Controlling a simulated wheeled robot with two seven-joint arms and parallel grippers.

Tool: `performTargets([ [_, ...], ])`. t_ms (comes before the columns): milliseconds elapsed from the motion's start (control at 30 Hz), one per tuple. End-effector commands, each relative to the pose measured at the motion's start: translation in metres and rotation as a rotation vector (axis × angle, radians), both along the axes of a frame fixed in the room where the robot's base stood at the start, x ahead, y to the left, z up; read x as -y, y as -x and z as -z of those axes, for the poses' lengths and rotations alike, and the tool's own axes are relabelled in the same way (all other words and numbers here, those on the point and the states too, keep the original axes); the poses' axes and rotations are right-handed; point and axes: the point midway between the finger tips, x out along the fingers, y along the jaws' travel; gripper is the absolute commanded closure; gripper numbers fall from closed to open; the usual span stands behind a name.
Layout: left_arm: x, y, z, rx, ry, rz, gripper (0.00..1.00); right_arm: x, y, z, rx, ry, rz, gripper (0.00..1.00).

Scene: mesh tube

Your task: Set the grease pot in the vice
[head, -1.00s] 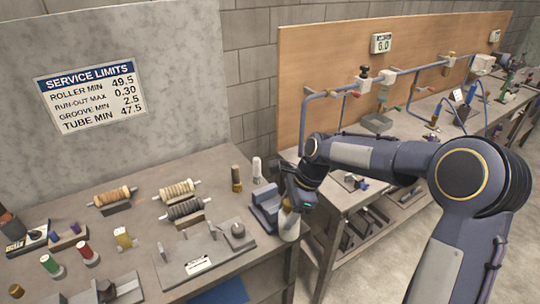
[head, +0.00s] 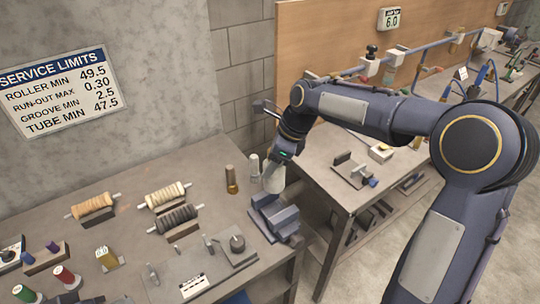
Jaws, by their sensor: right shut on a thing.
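The pale, whitish grease pot (head: 273,180) hangs roughly upright below my right gripper (head: 281,156), which is shut on it. The gripper's fingers are small and partly hidden at this distance. The blue-grey vice (head: 274,218) sits at the right end of the near bench. The pot shows just above and behind the vice in the picture, apart from its jaws as far as I can tell. My left gripper is out of view.
A white bottle (head: 254,166) and a brass cylinder (head: 231,180) stand just left of the pot. Rollers (head: 165,195) on stands and a grey plate fixture (head: 205,271) occupy the bench (head: 130,259). A second bench (head: 341,194) stands to the right, across a gap.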

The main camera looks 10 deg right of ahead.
Motion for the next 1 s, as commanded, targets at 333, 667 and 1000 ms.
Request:
performTargets([
  [333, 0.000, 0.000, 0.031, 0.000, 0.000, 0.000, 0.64, 0.000, 0.000, 0.032, 0.002, 0.000, -0.001, 0.80],
  [667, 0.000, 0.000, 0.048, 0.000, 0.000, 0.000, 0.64, 0.000, 0.000, 0.055, 0.000, 0.000, -0.001, 0.80],
  [1000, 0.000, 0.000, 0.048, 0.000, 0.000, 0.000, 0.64, 0.000, 0.000, 0.058, 0.002, 0.000, -0.001, 0.80],
])
